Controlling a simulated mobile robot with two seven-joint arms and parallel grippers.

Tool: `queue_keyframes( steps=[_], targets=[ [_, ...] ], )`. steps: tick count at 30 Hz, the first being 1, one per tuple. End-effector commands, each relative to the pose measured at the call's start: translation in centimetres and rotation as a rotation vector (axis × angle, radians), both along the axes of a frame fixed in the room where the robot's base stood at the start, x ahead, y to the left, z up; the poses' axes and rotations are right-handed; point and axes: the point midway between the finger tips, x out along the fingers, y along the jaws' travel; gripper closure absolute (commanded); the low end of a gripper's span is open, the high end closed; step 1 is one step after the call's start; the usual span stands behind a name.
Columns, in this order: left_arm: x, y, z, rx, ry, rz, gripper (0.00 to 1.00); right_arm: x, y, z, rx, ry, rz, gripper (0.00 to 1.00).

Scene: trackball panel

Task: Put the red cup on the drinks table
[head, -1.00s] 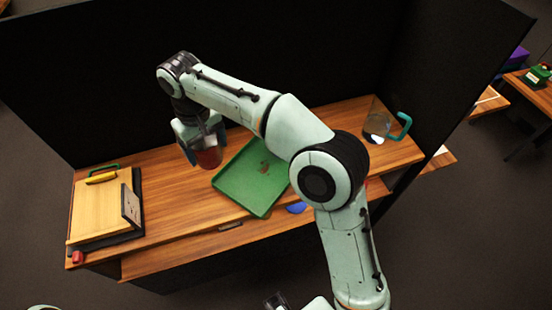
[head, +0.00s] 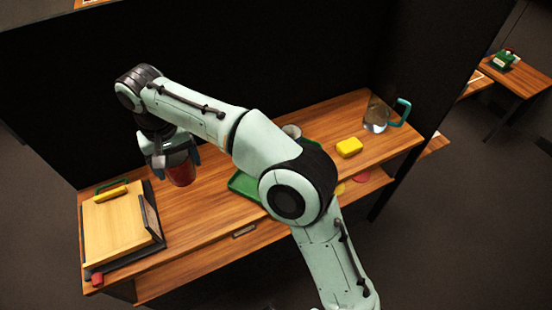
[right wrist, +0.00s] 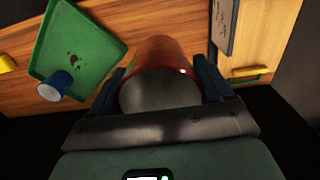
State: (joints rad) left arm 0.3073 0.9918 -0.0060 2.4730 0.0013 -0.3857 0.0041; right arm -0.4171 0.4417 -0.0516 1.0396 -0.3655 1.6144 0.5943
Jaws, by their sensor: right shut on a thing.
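The red cup (head: 182,173) is held in my right gripper (head: 172,165), above the left part of the wooden table (head: 200,220). In the right wrist view the red cup (right wrist: 165,55) sits between the two dark fingers of the right gripper (right wrist: 163,88), which are shut on it. The wooden tabletop shows beyond the cup. I cannot tell from the pictures whether this table is the drinks table. My left gripper does not show.
A yellow block (head: 349,148) and a clear pitcher (head: 376,115) stand right. A wooden board (head: 112,222) lies left. Dark panels enclose the back and right.

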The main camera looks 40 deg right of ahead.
Motion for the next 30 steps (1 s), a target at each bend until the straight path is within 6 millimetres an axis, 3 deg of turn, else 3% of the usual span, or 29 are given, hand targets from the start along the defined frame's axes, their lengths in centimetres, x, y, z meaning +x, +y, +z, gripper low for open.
queue_keyframes(
  steps=[8,21,25,30],
  targets=[
    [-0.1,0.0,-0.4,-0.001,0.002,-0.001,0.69,0.0,0.0,-1.0,-0.001,0.001,-0.004,0.55],
    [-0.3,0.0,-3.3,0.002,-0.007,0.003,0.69,-0.1,-0.1,-12.2,-0.002,0.005,-0.002,0.55],
    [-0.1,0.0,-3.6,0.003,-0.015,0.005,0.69,-0.1,-0.1,-14.6,-0.001,0.002,-0.003,0.55],
    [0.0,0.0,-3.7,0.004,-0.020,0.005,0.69,0.0,0.0,-15.8,0.000,-0.001,-0.003,0.55]
  ],
)
